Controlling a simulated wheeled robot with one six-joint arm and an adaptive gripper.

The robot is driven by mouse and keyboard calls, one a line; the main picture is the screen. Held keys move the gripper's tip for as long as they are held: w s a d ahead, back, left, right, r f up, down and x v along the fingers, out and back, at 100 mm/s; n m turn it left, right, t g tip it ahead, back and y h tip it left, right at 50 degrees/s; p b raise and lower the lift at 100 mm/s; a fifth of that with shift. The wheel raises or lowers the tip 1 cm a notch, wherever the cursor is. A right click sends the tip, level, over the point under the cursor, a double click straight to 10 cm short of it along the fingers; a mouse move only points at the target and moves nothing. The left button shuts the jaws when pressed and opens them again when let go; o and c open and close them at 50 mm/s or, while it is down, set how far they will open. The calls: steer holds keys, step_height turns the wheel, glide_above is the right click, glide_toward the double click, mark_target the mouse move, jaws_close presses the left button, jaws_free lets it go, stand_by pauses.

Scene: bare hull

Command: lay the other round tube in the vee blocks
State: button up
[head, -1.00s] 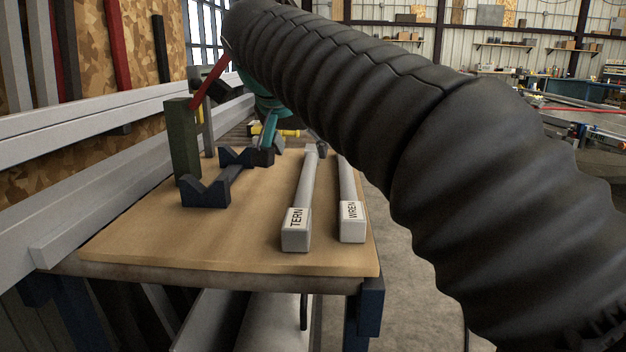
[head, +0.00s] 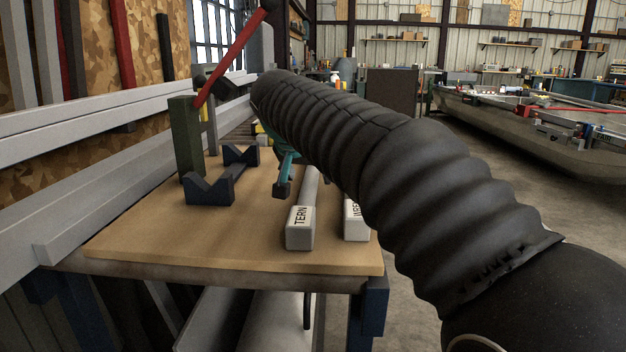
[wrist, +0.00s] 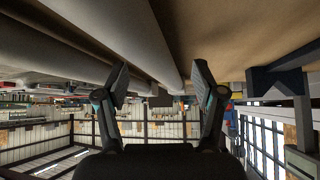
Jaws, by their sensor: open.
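Two long grey tubes lie side by side on the bench, running away from me. The left tube (head: 309,186) has a near end block marked TERN (head: 300,228). The right one (head: 355,220) is mostly hidden behind my arm; its label is partly covered. The dark blue vee blocks (head: 209,190) stand at the bench's left and look empty. My gripper (head: 284,185) is over the bench between the vee blocks and the TERN tube, partly hidden by my arm. In the wrist view my gripper (wrist: 162,80) is open and empty, with a grey tube (wrist: 145,40) beyond its fingers.
A green post (head: 186,140) with a red bar stands behind the vee blocks at the left. Grey rails (head: 110,205) run along the bench's left side. The wooden bench top (head: 180,240) is clear in front. Open floor lies to the right.

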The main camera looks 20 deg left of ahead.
steer(key=shift+x, duration=1.05)
jaws_close()
steer(key=shift+r, duration=0.15)
